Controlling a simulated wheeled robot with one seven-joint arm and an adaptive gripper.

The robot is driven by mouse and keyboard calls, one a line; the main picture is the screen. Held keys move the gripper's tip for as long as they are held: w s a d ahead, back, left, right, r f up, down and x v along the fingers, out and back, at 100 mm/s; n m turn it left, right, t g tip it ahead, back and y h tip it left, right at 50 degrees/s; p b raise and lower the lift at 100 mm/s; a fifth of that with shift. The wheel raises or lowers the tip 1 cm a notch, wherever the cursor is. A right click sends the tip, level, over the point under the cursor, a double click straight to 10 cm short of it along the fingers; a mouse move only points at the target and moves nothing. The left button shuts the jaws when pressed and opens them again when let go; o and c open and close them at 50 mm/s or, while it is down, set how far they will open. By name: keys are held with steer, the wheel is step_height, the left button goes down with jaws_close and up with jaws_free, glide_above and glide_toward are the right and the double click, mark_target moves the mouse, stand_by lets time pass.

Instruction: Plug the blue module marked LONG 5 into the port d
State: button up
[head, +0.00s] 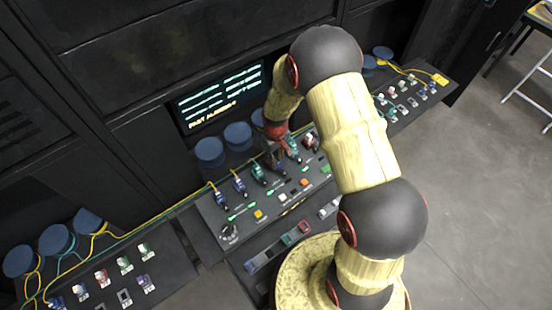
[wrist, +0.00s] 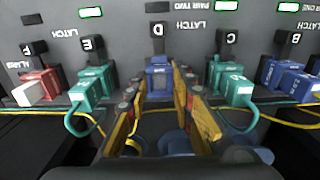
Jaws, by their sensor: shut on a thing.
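My gripper (wrist: 158,92) is shut on a blue module (wrist: 158,78), with a yellow-sided finger on each side of it. The module stands in line with the port under the label D (wrist: 157,30), right at the panel face. I cannot tell how deep it sits, and its LONG 5 marking is not readable. A black latch block (wrist: 157,47) is directly behind the module, below the D label. In the head view my gripper (head: 273,152) is over the console (head: 240,228), and the module is too small and hidden to make out.
Teal modules stand at E (wrist: 90,85) and C (wrist: 229,85), close beside my fingers. A blue one is at B (wrist: 290,78) and a red one (wrist: 40,82) at the far left. Yellow and teal cables loop below. A screen (head: 222,95) stands behind the console.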

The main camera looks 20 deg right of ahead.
steer(key=shift+s+f, duration=0.3)
steer(key=shift+w+r+p, duration=0.3)
steer(key=shift+r+p, duration=0.25)
steer(key=shift+r, duration=0.05)
stand_by(0.9)
